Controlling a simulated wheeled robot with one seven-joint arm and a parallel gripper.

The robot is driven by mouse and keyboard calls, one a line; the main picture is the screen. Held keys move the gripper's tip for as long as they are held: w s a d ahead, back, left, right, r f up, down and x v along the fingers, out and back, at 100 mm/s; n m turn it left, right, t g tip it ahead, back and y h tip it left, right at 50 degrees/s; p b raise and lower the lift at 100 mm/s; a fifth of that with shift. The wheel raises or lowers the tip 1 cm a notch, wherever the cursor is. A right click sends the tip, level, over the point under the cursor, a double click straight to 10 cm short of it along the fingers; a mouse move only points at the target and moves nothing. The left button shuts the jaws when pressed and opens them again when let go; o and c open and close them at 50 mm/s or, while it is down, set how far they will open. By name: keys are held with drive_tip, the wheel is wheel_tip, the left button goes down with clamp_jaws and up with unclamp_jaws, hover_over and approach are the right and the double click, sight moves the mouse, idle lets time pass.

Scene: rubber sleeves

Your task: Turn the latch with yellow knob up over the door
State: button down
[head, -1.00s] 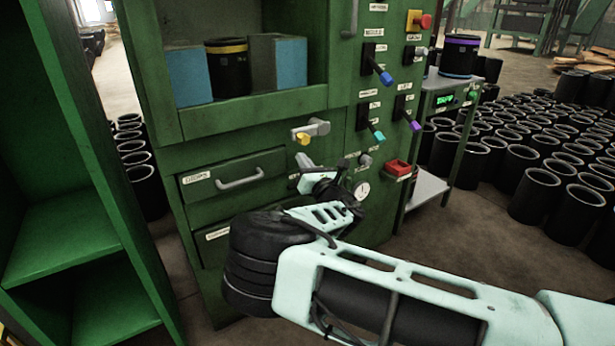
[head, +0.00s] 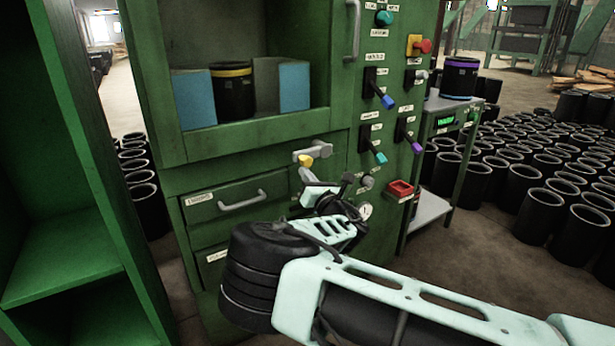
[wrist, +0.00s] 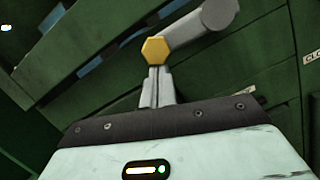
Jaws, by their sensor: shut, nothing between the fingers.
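The latch (head: 316,151) is a grey arm with a yellow knob (head: 305,161), on the green cabinet just below the open compartment's lower frame. In the head view its arm lies roughly level, with the knob at the left end. In the wrist view the latch (wrist: 200,30) runs from upper right down to the yellow hexagonal knob (wrist: 156,51). My gripper (wrist: 157,72) is shut and empty, its fingertips right at the knob's near edge in the wrist view; I cannot tell whether they touch. In the head view my gripper (head: 305,174) is just below the knob.
The compartment above holds a black sleeve with a yellow band (head: 233,90) between blue-sided blocks. A drawer (head: 240,199) with a handle is below left. A green shelf (head: 70,220) stands at left.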

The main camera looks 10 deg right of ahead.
sight(306, 160)
drive_tip(key=shift+r+m, duration=0.2)
drive_tip(key=shift+m, duration=0.1)
wheel_tip(306, 160, up, 4)
drive_tip(key=m+h+p, duration=0.1)
drive_tip(key=m, duration=0.1)
drive_tip(key=m+p, duration=0.2)
drive_tip(key=m, duration=0.1)
drive_tip(key=shift+a+r+h, duration=0.15)
drive_tip(key=shift+h, duration=0.25)
drive_tip(key=w+d+r+m+g+h+p, duration=0.1)
drive_tip(key=d+r+m+p, duration=0.5)
drive_tip(key=m, duration=0.7)
drive_tip(key=shift+w+d+r+m+g+h+p, duration=0.35)
drive_tip(key=shift+w+r+g+p, duration=0.25)
drive_tip(key=shift+r+g+p, duration=0.3)
